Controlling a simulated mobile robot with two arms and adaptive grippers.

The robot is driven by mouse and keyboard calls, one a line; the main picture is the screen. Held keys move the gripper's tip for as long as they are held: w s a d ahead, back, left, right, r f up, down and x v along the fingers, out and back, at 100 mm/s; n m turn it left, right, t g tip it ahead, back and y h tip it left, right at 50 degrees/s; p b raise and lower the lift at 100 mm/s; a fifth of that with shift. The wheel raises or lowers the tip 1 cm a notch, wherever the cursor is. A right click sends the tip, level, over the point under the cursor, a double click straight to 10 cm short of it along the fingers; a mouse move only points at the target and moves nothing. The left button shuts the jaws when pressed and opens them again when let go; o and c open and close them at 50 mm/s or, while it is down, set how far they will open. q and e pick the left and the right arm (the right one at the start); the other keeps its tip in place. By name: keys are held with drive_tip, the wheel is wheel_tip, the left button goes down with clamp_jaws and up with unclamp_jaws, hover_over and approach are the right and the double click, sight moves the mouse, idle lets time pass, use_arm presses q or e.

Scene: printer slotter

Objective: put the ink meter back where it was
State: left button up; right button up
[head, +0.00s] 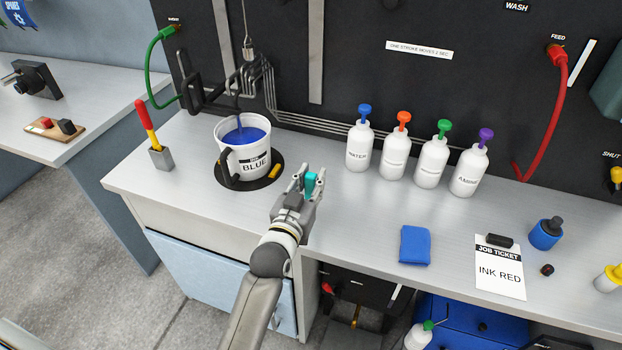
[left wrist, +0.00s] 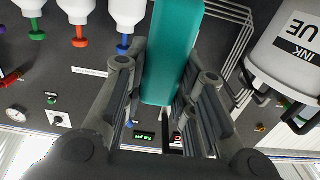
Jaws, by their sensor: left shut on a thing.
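My left gripper (head: 311,182) is shut on a teal, box-shaped thing, which I take to be the ink meter (head: 312,184). It is held above the counter, right of the ink bucket. In the left wrist view the teal ink meter (left wrist: 172,55) stands between the two fingers of the left gripper (left wrist: 165,95). Its lower parts and any display face cannot be made out. The white bucket marked BLUE (head: 245,150), with blue ink in it, stands on a dark round plate (head: 226,184). My right gripper is not in view.
A grey holder (head: 161,158) with a red and yellow handle stands left of the bucket. Several white pump bottles (head: 359,150) stand at the back. A blue cloth (head: 415,245) and a job ticket (head: 500,272) lie to the right. Counter space before the bottles is clear.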

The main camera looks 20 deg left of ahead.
use_arm(q)
drive_tip(key=shift+f, duration=0.1)
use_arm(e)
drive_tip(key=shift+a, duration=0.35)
use_arm(q)
drive_tip(key=shift+f, duration=0.1)
drive_tip(key=o, duration=1)
drive_tip(key=shift+o, duration=0.2)
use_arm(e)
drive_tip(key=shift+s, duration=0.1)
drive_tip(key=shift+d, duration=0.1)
use_arm(q)
drive_tip(key=shift+r, duration=0.2)
drive_tip(key=shift+s+f, duration=0.15)
drive_tip(key=shift+s, duration=0.25)
drive_tip(key=s+b, duration=0.1)
drive_tip(key=s, duration=1)
drive_tip(key=shift+s+a+b, duration=0.15)
drive_tip(key=shift+b, duration=0.25)
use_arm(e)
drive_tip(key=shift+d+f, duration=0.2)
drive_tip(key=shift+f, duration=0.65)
